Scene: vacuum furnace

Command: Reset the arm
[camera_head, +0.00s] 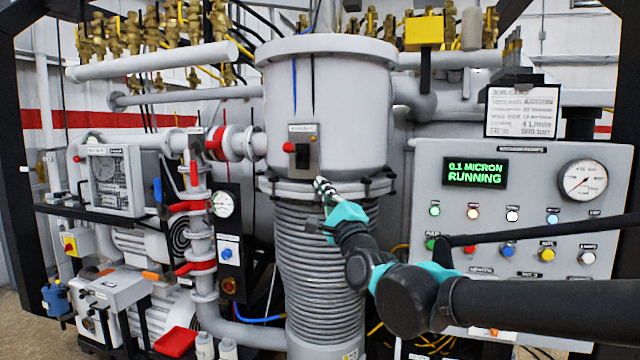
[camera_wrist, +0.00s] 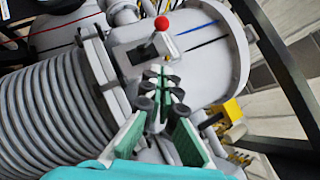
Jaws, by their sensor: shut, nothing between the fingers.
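My arm reaches in from the right in the head view, with black links and teal joints. My gripper (camera_head: 322,184) points up and left in front of the furnace column, just below a small grey switch box (camera_head: 303,148) with a red knob. In the wrist view my gripper (camera_wrist: 163,82) has its green-padded fingers drawn together with nothing between them. The switch box also shows there (camera_wrist: 142,50), just beyond the fingertips, with its red-tipped lever (camera_wrist: 162,23). I cannot tell whether the fingertips touch the column.
The ribbed bellows (camera_head: 318,270) stands below the column. A control panel (camera_head: 520,215) with a lit display (camera_head: 475,173), buttons and a gauge (camera_head: 583,180) is behind my arm at right. Pipes and red-handled valves (camera_head: 190,207) stand at left. A job card (camera_head: 523,112) sits atop the panel.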

